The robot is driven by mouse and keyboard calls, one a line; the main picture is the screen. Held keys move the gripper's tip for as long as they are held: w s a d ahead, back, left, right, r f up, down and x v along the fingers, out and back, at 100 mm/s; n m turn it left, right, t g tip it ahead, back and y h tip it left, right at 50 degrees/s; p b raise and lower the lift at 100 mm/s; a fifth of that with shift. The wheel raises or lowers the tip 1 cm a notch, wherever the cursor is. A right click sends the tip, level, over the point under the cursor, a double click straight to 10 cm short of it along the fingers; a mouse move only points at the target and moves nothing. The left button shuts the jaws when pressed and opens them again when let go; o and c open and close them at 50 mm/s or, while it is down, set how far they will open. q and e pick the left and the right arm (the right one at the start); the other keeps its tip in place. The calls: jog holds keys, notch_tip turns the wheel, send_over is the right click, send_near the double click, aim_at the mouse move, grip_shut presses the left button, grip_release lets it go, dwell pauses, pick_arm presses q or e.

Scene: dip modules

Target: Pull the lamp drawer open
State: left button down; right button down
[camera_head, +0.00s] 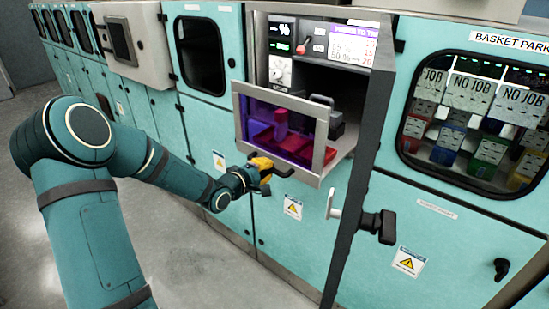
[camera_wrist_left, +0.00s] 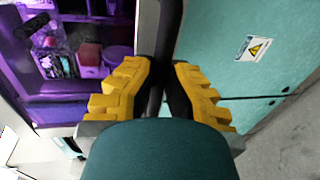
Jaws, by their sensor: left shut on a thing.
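The lamp drawer (camera_head: 238,131) has a pale frame around a purple-tinted clear front. Its front stands out from the cabinet opening, and red and purple contents show through it. A dark handle (camera_head: 285,173) is at its lower edge. My left gripper (camera_head: 263,165) has yellow fingers and is shut on this handle. In the left wrist view, the yellow fingers (camera_wrist_left: 160,90) close from both sides on the dark handle bar (camera_wrist_left: 168,35). My right gripper is not in view.
A dark door panel (camera_head: 362,150) stands edge-on just right of the drawer, with a black handle (camera_head: 380,225) low on it. A windowed basket cabinet (camera_head: 440,215) is further right. Teal cabinets (camera_head: 210,125) line the left. The floor (camera_head: 205,270) in front is clear.

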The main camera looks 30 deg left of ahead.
pick_arm(q)
jog(key=shift+f+p+v, duration=0.2)
jog(key=shift+p+v, duration=0.1)
jog(key=shift+v, duration=0.6)
jog(key=shift+f+p+v, duration=0.2)
jog(key=shift+p+v, duration=0.15)
jog(key=shift+v, duration=0.55)
jog(key=shift+f+p+v, duration=0.25)
jog(key=shift+p+v, duration=0.05)
jog(key=shift+v, duration=0.6)
jog(key=shift+s, duration=0.2)
jog(key=c, duration=1.2)
grip_release()
jog(key=shift+c, duration=0.2)
jog(key=shift+r, duration=0.1)
jog(key=v, duration=1.2)
